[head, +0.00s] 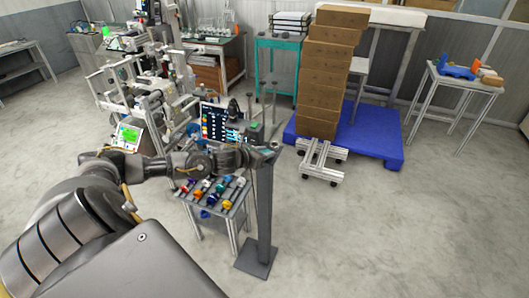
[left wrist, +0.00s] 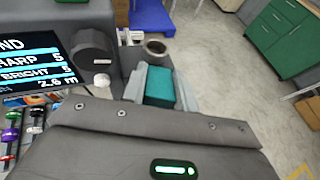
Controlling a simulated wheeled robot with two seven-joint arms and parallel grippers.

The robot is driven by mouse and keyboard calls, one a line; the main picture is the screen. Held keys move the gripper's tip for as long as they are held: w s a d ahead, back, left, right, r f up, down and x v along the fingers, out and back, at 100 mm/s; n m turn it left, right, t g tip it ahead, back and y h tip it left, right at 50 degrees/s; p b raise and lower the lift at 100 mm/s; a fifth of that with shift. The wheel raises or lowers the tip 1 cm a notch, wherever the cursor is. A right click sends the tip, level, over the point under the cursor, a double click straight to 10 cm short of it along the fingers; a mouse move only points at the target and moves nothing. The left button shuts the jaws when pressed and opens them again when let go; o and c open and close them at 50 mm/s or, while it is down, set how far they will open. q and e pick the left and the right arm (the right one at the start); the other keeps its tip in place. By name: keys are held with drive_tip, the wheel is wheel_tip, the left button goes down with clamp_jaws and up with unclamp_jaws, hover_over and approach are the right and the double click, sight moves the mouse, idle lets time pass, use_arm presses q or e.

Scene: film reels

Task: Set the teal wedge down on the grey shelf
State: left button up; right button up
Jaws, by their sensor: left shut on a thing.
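My left gripper (head: 266,154) reaches in from the left in the head view, over the top of a grey post (head: 264,205) on a square foot. In the left wrist view the left gripper (left wrist: 160,90) is shut on the teal wedge (left wrist: 159,88), which sits between its pale fingers. The wedge's lower part is hidden by the wrist housing. No surface is clearly the grey shelf; the post's top is mostly hidden by my gripper. I cannot tell whether the wedge touches anything below. My right gripper is not in view.
A dark monitor (left wrist: 40,60) with a knob stands close left of the gripper. A small rack (head: 240,195) of coloured spools is left of the post. A blue pallet (head: 385,140) with stacked boxes (head: 323,75) stands behind.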

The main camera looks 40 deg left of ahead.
use_arm(q)
drive_tip(key=o, duration=0.9)
drive_tip(key=shift+o, duration=0.2)
drive_tip(key=shift+r, duration=0.1)
drive_tip(key=shift+s, duration=0.2)
drive_tip(key=b+v, duration=0.3)
drive_tip(key=v, duration=0.8)
drive_tip(key=shift+s+b, duration=0.25)
drive_tip(key=shift+b, duration=0.1)
drive_tip(key=shift+r, duration=0.1)
